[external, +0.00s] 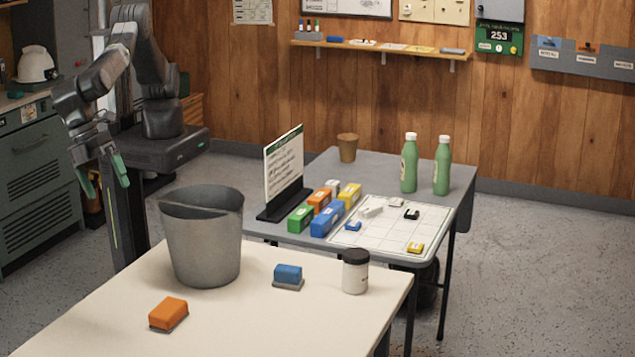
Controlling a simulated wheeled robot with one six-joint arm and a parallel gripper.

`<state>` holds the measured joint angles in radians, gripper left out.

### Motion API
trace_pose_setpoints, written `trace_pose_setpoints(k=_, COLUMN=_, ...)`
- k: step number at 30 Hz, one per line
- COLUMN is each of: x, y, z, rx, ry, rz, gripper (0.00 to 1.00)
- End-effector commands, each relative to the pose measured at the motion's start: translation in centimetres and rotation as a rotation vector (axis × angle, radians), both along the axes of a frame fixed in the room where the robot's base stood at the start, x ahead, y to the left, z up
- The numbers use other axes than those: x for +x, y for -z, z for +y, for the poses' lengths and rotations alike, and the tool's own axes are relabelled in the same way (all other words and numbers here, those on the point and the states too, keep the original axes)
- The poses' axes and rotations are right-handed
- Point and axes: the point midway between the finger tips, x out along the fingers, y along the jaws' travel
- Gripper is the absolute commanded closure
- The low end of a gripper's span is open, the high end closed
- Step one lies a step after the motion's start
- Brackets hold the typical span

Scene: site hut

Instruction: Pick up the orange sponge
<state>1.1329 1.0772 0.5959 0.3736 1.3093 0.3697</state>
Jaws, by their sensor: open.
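The orange sponge (168,313) lies flat on the cream table (265,336) in the foreground, left of the middle of the picture. It has an orange top and a darker grey-brown underside. My gripper (107,188) hangs at the left with its green-tipped fingers pointing down, spread apart and empty. It is beyond the table's far left side, above and behind the sponge in the picture, and touches nothing that I can see.
A grey bucket (203,245) stands behind the sponge. A blue sponge (288,274) and a white jar with a dark lid (355,272) are to the right. The table front is clear. A grey table (325,172) behind holds bottles, coloured blocks and a sign.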

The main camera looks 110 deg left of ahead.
Motion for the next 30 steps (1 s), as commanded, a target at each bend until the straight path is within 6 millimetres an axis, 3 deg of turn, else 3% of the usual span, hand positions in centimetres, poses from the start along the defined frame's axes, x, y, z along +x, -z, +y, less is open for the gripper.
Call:
trace_pose_setpoints(k=11, x=0.1, y=0.5, z=0.0, rx=0.010, ry=0.021, rz=0.000, gripper=0.00)
trace_pose_setpoints(k=17, x=1.5, y=4.1, z=0.0, rx=0.104, ry=0.236, rz=0.002, gripper=0.00)
trace_pose_setpoints(k=30, x=6.0, y=13.7, z=0.3, rx=0.436, ry=1.013, rz=0.011, gripper=0.00)
